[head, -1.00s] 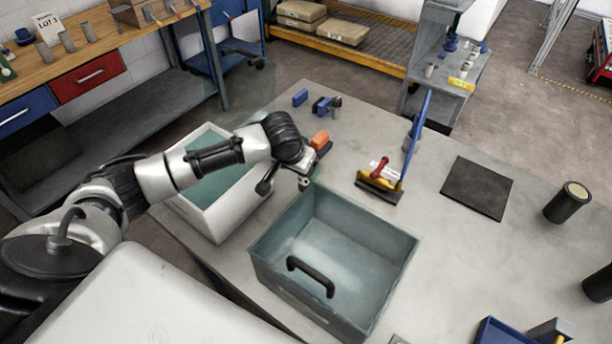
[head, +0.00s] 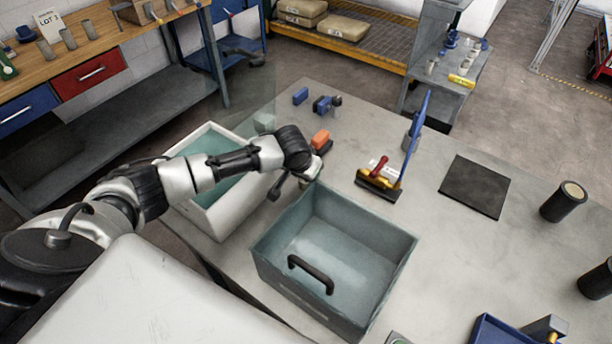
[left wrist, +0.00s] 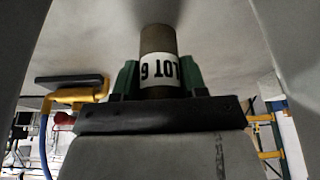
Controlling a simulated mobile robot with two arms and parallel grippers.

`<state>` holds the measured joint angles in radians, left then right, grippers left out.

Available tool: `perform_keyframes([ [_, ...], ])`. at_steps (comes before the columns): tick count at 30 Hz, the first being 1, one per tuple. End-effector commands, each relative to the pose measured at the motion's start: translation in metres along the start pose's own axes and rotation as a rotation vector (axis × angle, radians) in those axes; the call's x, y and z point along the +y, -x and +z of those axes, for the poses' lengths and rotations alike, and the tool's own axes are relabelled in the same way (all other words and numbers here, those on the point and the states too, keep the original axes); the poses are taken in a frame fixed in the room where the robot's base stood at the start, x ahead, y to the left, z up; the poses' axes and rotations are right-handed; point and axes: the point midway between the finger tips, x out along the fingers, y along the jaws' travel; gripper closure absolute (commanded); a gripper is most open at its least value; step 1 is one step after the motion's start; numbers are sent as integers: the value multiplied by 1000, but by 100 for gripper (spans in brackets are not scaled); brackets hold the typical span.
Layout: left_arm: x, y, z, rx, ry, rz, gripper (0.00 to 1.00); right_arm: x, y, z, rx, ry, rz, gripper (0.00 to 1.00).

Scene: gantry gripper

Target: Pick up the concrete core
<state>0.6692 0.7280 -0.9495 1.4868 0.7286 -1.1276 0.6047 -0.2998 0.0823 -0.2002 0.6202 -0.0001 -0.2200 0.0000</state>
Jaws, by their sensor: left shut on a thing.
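The concrete core (left wrist: 158,42) is a grey-brown cylinder with a white label reading LOT and a digit, turned over in the left wrist view. My left gripper (left wrist: 160,82) has green fingers on both sides of it and is shut on it. In the head view my left gripper (head: 312,176) is over the table between the white bin and the grey-green tray. The core is not clearly seen there, hidden by my wrist. My right gripper is not in view.
The open grey-green tray (head: 402,262) with a black handle looks empty. A white bin (head: 232,222) stands left of it. A red-yellow tool (head: 378,187), a blue upright piece (head: 416,125), a dark mat (head: 474,187) and black cylinders (head: 562,203) stand on the table.

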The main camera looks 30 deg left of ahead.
Motion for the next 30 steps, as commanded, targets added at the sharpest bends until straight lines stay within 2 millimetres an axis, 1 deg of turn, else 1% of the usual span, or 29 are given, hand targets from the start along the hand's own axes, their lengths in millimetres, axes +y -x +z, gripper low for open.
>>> perform_keyframes([
  [1,0,0,0,0,0,0,83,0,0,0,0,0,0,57],
  [2,0,0,0,0,0,0,88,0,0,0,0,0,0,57],
  [3,0,0,-1,2,0,0,88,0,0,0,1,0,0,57],
  [11,0,2,-1,2,0,0,88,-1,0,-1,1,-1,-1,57],
  [14,0,7,-4,4,0,2,88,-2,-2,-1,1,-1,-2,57],
  [17,0,16,-8,3,0,2,88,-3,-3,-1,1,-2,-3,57],
  [20,0,32,-14,7,0,1,88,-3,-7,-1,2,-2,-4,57],
  [23,0,52,-23,8,0,2,88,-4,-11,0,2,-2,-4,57],
  [30,0,113,-48,9,-1,1,88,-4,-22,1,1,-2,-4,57],
])
